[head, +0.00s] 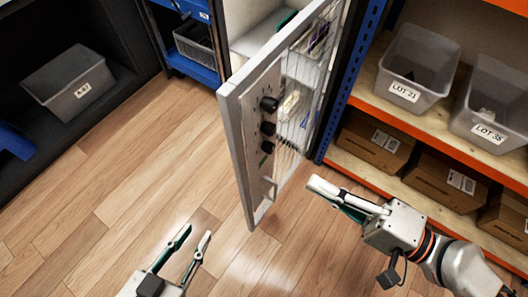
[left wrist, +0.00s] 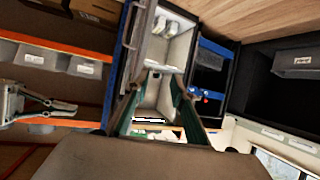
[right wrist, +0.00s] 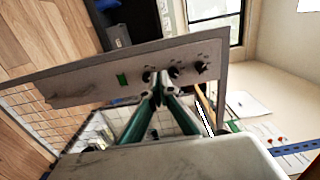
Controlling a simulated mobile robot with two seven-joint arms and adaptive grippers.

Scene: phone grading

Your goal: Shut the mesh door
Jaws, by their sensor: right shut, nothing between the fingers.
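The mesh door (head: 236,130) stands ajar in the head view, swung out from the cabinet. It has a pale grey frame, a wire mesh and a plate with several black knobs. My right gripper (head: 318,187) is shut and empty, low and to the right of the door. In the right wrist view, the shut fingertips (right wrist: 160,76) appear in front of the door's knob plate (right wrist: 95,83); whether they touch it I cannot tell. My left gripper (head: 198,234) is open and empty, over the floor left of the door. Its spread fingers also show in the left wrist view (left wrist: 165,75).
An orange-edged rack at the right holds grey bins (head: 418,65) and cardboard boxes (head: 375,138), close to my right arm. A blue upright (head: 348,80) stands beside the door. A dark shelf with a grey bin (head: 68,83) is at the left. The wooden floor between is clear.

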